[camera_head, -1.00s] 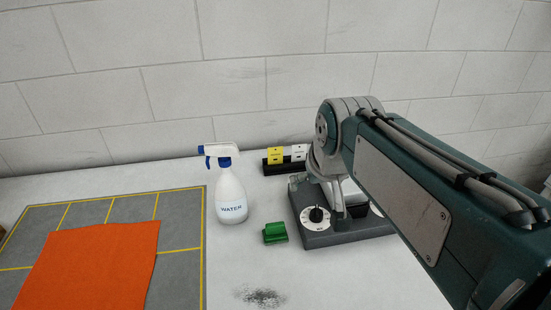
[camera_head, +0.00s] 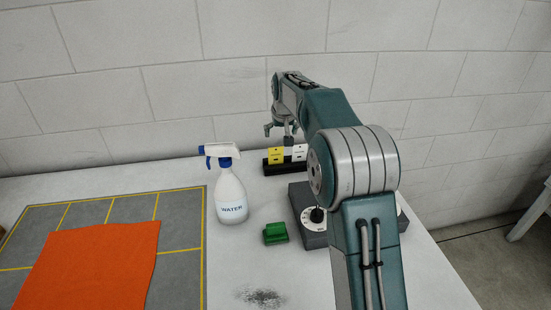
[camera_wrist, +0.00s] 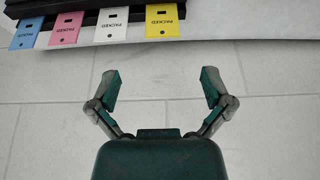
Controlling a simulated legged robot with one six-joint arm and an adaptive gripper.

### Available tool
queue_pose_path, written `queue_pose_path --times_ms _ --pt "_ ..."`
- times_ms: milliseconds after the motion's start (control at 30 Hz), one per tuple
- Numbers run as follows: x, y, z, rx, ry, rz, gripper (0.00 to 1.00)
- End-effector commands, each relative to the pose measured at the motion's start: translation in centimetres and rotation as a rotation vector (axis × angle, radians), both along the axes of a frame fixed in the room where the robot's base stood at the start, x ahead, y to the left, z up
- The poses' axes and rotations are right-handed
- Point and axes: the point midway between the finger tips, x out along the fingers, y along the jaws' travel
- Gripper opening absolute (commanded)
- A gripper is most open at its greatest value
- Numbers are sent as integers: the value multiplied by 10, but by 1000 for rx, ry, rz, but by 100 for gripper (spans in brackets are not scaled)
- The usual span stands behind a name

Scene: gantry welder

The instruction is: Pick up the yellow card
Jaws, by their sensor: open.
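The yellow card (camera_head: 275,155) stands at the left end of a dark holder (camera_head: 270,172) near the wall. In the wrist view the yellow card (camera_wrist: 162,22) is at the top, beyond my fingertips and roughly centred between them; it bears the word PACKED. My gripper (camera_wrist: 160,75) is open and empty, with its two fingers apart. In the head view my gripper (camera_head: 280,131) hangs just above the yellow card, small and partly hidden by my arm. I cannot tell the exact gap to the card, but the fingers appear apart from it.
A white card (camera_wrist: 112,25), a pink card (camera_wrist: 66,27) and a blue card (camera_wrist: 26,32) stand in line beside the yellow one. A spray bottle (camera_head: 231,200), a green block (camera_head: 275,233) and a grey dial device (camera_head: 313,228) stand on the table. An orange sheet (camera_head: 90,265) lies left.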

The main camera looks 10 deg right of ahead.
Motion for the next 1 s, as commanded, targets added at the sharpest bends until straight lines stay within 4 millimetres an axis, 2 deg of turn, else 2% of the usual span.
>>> queue_pose_path --times_ms 33,133,267,533,767,1000 --pt "11 0 -12 0 5 0 100" --pt "23 -1 -25 0 6 0 100" --pt "29 -1 -34 0 7 0 100" --pt "45 0 -73 0 9 0 100" --pt "51 1 -91 0 9 0 100" --pt "63 4 -125 1 8 0 100"
